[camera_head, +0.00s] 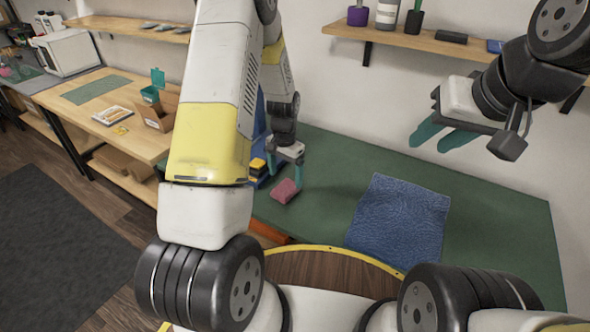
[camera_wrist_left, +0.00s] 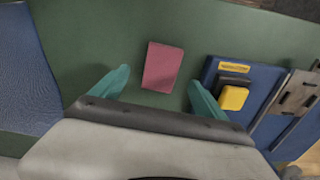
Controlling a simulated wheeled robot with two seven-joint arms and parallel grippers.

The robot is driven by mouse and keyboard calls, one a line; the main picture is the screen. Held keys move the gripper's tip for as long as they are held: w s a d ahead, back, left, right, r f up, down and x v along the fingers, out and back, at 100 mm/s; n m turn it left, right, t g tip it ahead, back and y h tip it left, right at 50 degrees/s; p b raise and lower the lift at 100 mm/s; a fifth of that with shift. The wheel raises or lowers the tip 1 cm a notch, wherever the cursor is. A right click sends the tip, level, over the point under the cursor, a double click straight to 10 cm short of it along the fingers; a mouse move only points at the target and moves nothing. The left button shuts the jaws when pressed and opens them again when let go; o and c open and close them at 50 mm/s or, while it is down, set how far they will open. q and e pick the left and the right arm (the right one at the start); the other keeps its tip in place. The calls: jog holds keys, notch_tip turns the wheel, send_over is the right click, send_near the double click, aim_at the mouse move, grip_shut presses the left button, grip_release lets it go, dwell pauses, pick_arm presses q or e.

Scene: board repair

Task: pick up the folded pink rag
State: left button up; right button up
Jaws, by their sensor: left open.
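The folded pink rag (camera_head: 286,190) lies on the green mat at the left part of the bench in the head view. In the left wrist view the rag (camera_wrist_left: 162,67) lies ahead of the fingertips, between their lines. My left gripper (camera_head: 285,172) is open and empty, just above and beside the rag; its teal fingers (camera_wrist_left: 155,88) stand apart in the left wrist view. I cannot tell its exact height over the mat. My right gripper (camera_head: 443,138) is raised at the right, over the back of the bench, with its teal fingers apart and nothing between them.
A blue cloth (camera_head: 398,225) covers the front middle of the green mat (camera_head: 490,225). A shelf (camera_head: 420,40) hangs above.

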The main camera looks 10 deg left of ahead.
aim_at(285, 187)
pick_arm(q)
jog(key=f, duration=0.5)
jog(key=shift+w+a+f, duration=0.15)
jog(key=shift+w+f, duration=0.05)
jog(key=shift+f, duration=0.05)
jog(key=c, duration=1.4)
